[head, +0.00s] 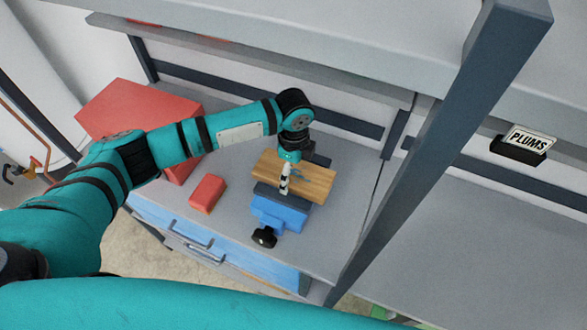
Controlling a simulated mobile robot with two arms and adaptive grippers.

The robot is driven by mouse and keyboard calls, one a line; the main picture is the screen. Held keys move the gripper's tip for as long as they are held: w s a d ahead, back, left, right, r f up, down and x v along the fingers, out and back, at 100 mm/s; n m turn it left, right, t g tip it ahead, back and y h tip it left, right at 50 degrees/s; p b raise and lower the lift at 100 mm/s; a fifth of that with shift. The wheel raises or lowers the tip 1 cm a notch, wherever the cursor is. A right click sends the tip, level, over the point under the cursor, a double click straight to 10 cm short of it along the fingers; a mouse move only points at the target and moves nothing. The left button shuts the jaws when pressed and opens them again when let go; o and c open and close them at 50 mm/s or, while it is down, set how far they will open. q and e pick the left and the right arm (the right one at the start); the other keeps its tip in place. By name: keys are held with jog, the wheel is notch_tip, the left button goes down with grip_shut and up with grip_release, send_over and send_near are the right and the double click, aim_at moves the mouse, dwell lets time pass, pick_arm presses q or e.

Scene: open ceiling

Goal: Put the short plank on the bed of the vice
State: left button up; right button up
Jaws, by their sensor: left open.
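The short plank (312,180) is a light brown wooden board. It lies across the top of the blue vice (278,210), behind the vice's dark front jaw, and looks about level. I cannot tell whether it touches the bed. My left gripper (284,187) points down over the plank and the front jaw from above. It is open, and its fingertips are close to the plank. The wrist and fingers hide part of the plank's middle. My right gripper is not in view.
A small red block (207,193) lies on the grey workbench (237,230) left of the vice. A large red box (125,113) stands at the back left. A dark upright post (430,150) rises at the right. A shelf overhangs the back. The bench between block and vice is clear.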

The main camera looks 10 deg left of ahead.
aim_at(294, 173)
pick_arm(q)
notch_tip(294, 173, up, 12)
jog(key=b, duration=0.2)
jog(key=shift+r, duration=0.25)
jog(key=shift+s, duration=0.1)
dwell(0.6)
